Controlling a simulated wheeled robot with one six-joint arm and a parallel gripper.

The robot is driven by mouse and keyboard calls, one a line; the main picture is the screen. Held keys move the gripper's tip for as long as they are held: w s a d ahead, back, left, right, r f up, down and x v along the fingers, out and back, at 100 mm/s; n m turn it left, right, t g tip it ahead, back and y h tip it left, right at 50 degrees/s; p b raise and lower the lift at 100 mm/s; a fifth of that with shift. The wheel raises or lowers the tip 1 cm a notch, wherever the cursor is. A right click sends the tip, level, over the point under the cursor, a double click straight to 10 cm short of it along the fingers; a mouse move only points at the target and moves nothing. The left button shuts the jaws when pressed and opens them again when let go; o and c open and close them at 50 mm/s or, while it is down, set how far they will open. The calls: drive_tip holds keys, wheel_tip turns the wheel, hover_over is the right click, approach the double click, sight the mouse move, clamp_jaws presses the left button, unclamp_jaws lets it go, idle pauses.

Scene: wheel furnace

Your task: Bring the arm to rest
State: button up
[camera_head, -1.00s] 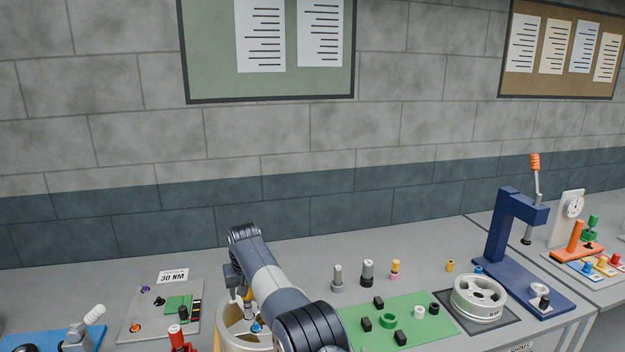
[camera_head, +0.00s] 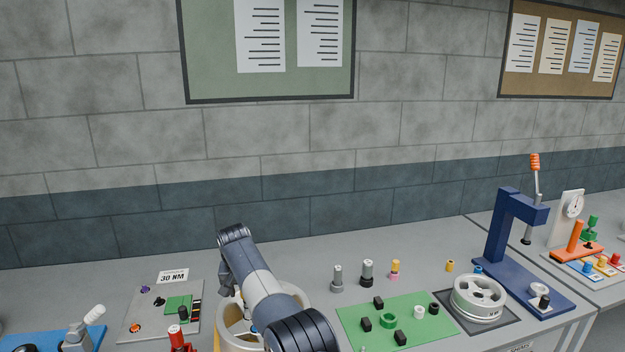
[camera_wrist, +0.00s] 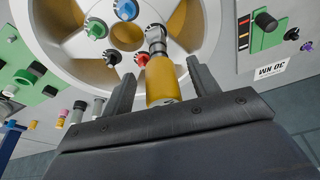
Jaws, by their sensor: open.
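My gripper shows in the wrist view (camera_wrist: 162,84), with its two dark fingers spread apart. A yellow cylinder (camera_wrist: 161,79) with a metal end appears between the fingers, with gaps on both sides. Beyond it is a pale wheel (camera_wrist: 70,50) with blue, green and red nuts near its middle. In the head view my arm reaches over a cream round housing (camera_head: 229,330) at the bottom centre. The arm covers part of the housing, and my fingertips are hidden there.
A green mat (camera_head: 415,312) with black blocks lies right of my arm, with several small cylinders behind it. Further right are a wheel (camera_head: 479,297) and a blue press (camera_head: 497,240). A grey panel (camera_head: 150,315) marked 30 NM lies left. Bare bench lies behind the arm.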

drive_tip(key=n+y, duration=0.1)
drive_tip(key=n, duration=0.3)
drive_tip(key=shift+d+n, duration=0.15)
drive_tip(key=shift+n, duration=0.15)
drive_tip(key=shift+w+d+n+g+y, duration=0.1)
drive_tip(key=shift+n+g+y, duration=0.2)
drive_tip(key=shift+n, duration=0.65)
drive_tip(key=shift+w+n+g+y, duration=0.1)
drive_tip(key=shift+n+g+y, duration=0.15)
drive_tip(key=shift+n, duration=0.7)
